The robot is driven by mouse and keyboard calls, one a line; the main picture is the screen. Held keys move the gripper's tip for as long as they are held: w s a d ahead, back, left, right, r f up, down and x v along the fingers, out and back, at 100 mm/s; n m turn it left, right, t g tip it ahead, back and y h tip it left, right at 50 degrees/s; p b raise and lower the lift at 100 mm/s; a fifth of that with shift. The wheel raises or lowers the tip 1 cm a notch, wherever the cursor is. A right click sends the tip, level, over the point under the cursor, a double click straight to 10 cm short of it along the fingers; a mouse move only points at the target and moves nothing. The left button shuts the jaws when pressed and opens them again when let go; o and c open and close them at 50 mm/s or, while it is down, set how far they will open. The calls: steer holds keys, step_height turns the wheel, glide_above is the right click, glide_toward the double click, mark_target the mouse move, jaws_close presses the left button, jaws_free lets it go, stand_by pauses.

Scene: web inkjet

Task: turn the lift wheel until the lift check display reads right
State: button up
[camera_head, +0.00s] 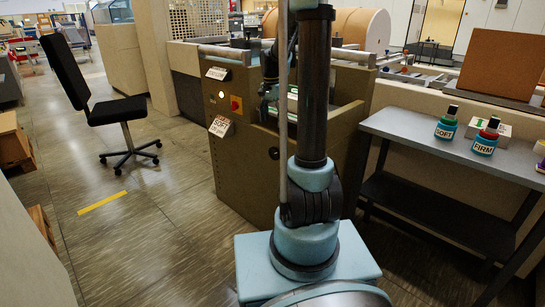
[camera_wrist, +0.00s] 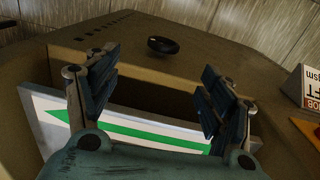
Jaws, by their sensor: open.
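My gripper (camera_wrist: 155,95) is open, its two dark fingers wide apart with nothing held between them. Beyond and below the fingers lies a white panel with a green arrow (camera_wrist: 125,127), partly covered by the gripper. A small black round knob or wheel (camera_wrist: 163,45) is on the brown cabinet face, ahead of the fingertips and apart from them. A dark round part also shows on the cabinet front in the head view (camera_head: 274,153); I cannot tell if it is the same thing. In the head view my arm hides much of the gripper's area. I cannot make out the lift check display.
The brown machine cabinet (camera_head: 246,175) carries a red button on yellow (camera_head: 236,103) and a job sign (camera_head: 220,127). A grey side table (camera_head: 415,128) holds SOFT (camera_head: 447,124) and FIRM (camera_head: 486,138) bottles. A black chair (camera_head: 119,110) stands left.

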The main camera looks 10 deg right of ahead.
mark_target(274, 154)
steer(key=f, duration=1.8)
steer(key=shift+w+d, duration=0.3)
steer(key=shift+c, duration=0.3)
steer(key=c, duration=1)
